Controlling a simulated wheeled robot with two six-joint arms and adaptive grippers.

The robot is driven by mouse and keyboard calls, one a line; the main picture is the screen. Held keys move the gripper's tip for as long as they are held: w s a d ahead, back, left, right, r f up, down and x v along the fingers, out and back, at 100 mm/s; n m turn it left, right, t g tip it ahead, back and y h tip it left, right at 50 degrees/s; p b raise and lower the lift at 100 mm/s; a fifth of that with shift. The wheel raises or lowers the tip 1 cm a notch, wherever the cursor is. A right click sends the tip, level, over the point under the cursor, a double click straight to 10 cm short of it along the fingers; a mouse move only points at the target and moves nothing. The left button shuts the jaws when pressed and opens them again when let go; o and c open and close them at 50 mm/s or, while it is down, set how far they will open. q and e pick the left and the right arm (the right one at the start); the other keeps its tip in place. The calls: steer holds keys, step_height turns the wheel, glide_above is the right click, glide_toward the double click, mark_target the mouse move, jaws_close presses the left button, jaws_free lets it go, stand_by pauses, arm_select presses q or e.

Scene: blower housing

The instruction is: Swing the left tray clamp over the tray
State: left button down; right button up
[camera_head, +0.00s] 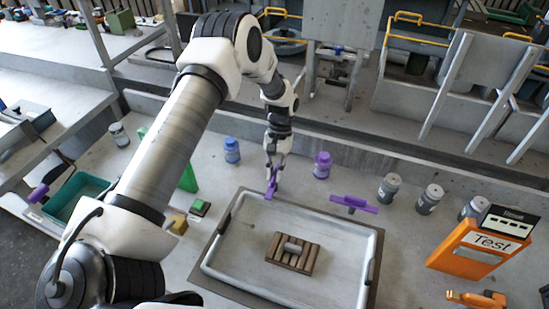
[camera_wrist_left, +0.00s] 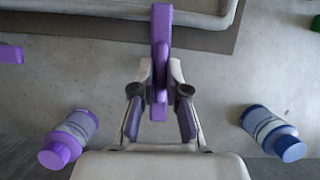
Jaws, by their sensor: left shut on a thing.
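The white tray (camera_head: 225,262) lies on a grey base plate on the table, with a brown slatted block (camera_head: 293,253) in it. The left tray clamp (camera_head: 272,184) is a purple bar at the tray's far edge, pointing toward the tray. My left gripper (camera_head: 275,168) is shut on it; in the left wrist view the fingers (camera_wrist_left: 160,92) close around the purple bar (camera_wrist_left: 161,40), whose far end reaches the tray rim (camera_wrist_left: 200,16). A second purple clamp (camera_head: 354,204) stands further right behind the tray, lying sideways. My right gripper is not in view.
A blue-capped bottle (camera_head: 232,150) and a purple-capped bottle (camera_head: 322,165) stand either side of my left gripper. Several grey bottles (camera_head: 389,188) stand at the right. An orange Test box (camera_head: 470,250) is right of the tray. A green bin (camera_head: 75,198) is at the left.

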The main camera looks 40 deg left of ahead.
arm_select(q)
steer(key=shift+s+f+m, duration=0.1)
steer(key=shift+f+m, duration=0.05)
steer(key=shift+m, duration=0.25)
steer(key=shift+d, duration=0.1)
steer(key=c, duration=1.2)
jaws_free()
steer(key=v, duration=1.2)
steer(key=shift+w, duration=0.25)
